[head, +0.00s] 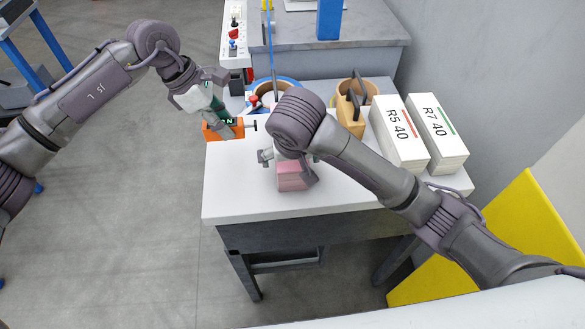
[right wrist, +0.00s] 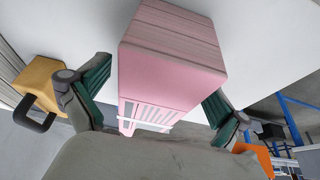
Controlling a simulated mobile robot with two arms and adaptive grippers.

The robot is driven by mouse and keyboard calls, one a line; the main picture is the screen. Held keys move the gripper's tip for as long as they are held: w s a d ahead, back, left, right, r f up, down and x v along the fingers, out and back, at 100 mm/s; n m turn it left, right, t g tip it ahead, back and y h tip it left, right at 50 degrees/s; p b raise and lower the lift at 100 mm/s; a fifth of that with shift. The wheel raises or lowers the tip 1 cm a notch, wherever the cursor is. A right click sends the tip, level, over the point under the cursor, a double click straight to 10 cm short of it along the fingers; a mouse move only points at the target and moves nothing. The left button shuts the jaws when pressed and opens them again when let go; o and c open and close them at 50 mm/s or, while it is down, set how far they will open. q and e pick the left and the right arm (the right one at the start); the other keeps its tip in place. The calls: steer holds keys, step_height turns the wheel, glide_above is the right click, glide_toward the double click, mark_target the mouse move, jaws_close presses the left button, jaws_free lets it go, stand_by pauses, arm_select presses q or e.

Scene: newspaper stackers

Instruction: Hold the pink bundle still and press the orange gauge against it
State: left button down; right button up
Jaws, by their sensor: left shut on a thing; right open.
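The pink bundle (head: 293,177) lies on the white table near its front middle, partly hidden under my right arm. It fills the middle of the right wrist view (right wrist: 172,60), with a white band and printed face towards me. My right gripper (head: 289,165) is over it, open, with one green-padded finger on each side. My left gripper (head: 226,124) is shut on the orange gauge (head: 213,131) at the table's left edge. The gauge is apart from the bundle, to its left. Its orange shows at the lower right of the right wrist view (right wrist: 253,157).
Two white paper stacks marked R5 40 (head: 398,142) and R7 40 (head: 436,140) stand on the right. The table's front left is clear.

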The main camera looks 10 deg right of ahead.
mark_target(293, 170)
steer(key=shift+s, duration=1.7)
steer(key=shift+s, duration=0.1)
